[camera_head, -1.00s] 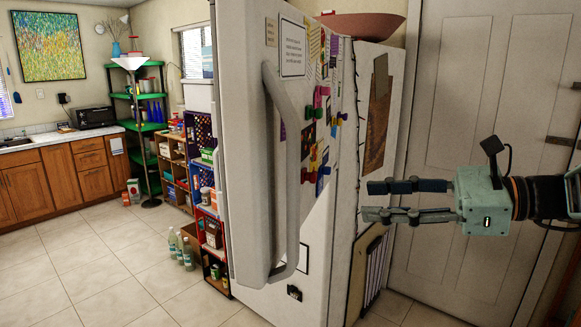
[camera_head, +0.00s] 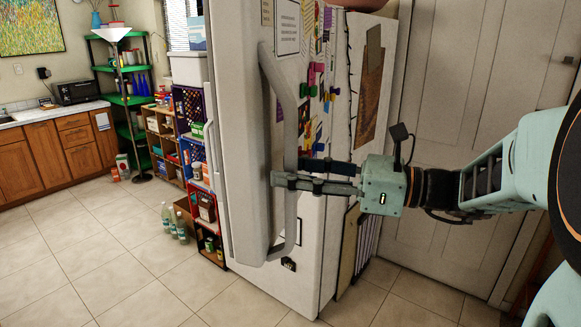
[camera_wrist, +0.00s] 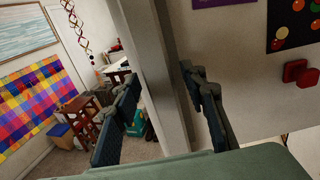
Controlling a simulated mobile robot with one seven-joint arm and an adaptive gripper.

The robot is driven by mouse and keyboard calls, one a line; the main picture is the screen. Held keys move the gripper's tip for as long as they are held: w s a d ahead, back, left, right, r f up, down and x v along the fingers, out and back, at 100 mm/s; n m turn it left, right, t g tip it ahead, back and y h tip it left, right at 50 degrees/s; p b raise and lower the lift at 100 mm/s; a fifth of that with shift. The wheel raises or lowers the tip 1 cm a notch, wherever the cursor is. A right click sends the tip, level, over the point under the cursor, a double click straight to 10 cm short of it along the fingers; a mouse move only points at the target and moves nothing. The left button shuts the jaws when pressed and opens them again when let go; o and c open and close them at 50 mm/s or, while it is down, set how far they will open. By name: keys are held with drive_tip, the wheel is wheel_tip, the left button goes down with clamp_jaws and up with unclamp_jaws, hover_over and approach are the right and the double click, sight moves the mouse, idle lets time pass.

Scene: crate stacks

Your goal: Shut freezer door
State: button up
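The freezer door (camera_head: 250,120) is a tall white panel in the middle of the head view. A long pale curved handle (camera_head: 277,92) runs down its face. My gripper (camera_head: 288,172) is at the handle's mid height, reaching in from the right, with one finger passing in front of the handle. In the wrist view my gripper's two fingers (camera_wrist: 160,110) are spread, and a pale bar that looks like the handle (camera_wrist: 160,75) runs between them. I see no clear grip on it. How far the door stands open cannot be told from these views.
Magnets and papers (camera_head: 310,85) cover the white face beside the handle. A closed white room door (camera_head: 455,100) is at the right. Crates and shelves (camera_head: 200,165) and bottles (camera_head: 173,222) stand at the left. The tiled floor (camera_head: 110,255) in front is clear.

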drive_tip(key=shift+w+a, duration=0.1)
drive_tip(key=shift+a, duration=0.2)
clamp_jaws()
